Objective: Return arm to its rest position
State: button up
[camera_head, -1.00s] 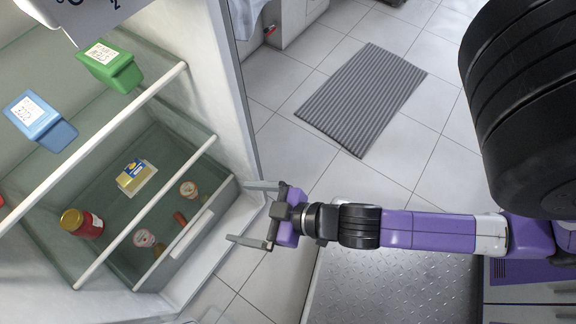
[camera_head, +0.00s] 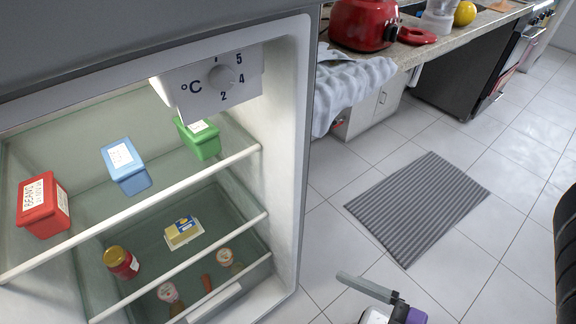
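My gripper (camera_head: 368,290) is at the bottom edge of the head view, to the right of the open fridge (camera_head: 304,130) and in front of the floor tiles. One grey finger shows, set well out from the palm; the other finger is below the picture. Nothing shows on the visible finger. Most of my arm is out of view.
The fridge shelves hold a red box (camera_head: 43,205), a blue box (camera_head: 126,166), a green box (camera_head: 199,138), a yellow pack (camera_head: 182,230) and a jar (camera_head: 121,262). A grey mat (camera_head: 418,207) lies on open floor. A counter (camera_head: 452,43) with a red appliance (camera_head: 363,24) stands behind.

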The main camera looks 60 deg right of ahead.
notch_tip(320, 180, up, 16)
jog(key=p, duration=1.5)
jog(key=shift+r+p, duration=0.2)
jog(key=shift+p, duration=0.2)
